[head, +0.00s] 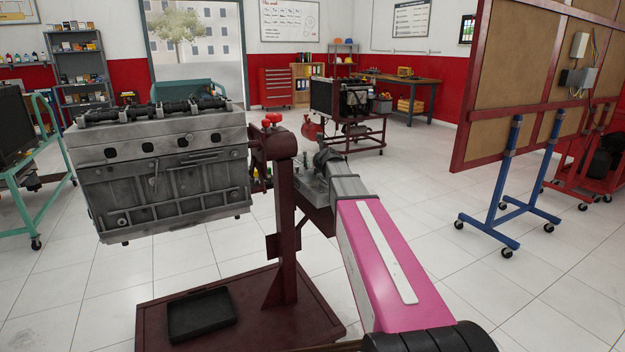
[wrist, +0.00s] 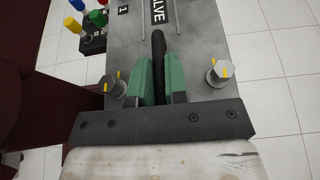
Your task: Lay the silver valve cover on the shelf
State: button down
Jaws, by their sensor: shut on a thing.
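The silver valve cover (wrist: 205,45) is a flat grey plate with the word VALVE, a number 1, two bolts and a dark handle (wrist: 158,50). My gripper (wrist: 161,75) is shut on that handle with its green fingers on either side. In the head view the cover (head: 311,184) shows beside the dark red post of the engine stand, partly hidden by the arm. I cannot tell whether it touches anything below. A grey shelf unit (head: 81,68) with boxes stands far back left; I cannot tell whether it is the task's shelf.
A grey engine block (head: 165,170) hangs on the dark red stand (head: 284,215) close on the left. A black tray (head: 202,313) lies on the stand's base. Coloured-handled tools (wrist: 97,18) stand near the cover. A blue-legged board (head: 508,185) is right. Floor between is clear.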

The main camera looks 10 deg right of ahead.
aim_at(313, 177)
jog(key=s, duration=0.1)
jog(key=s+f, duration=0.1)
jog(key=shift+s+d+f, duration=0.2)
jog(key=shift+s+f, duration=0.1)
jog(key=shift+s, duration=0.1)
jog(key=shift+f, duration=2)
jog(key=shift+f, duration=0.1)
jog(key=c, duration=1.1)
grip_release()
jog(key=shift+c, duration=0.2)
jog(key=v, duration=1.2)
jog(key=shift+a, duration=0.1)
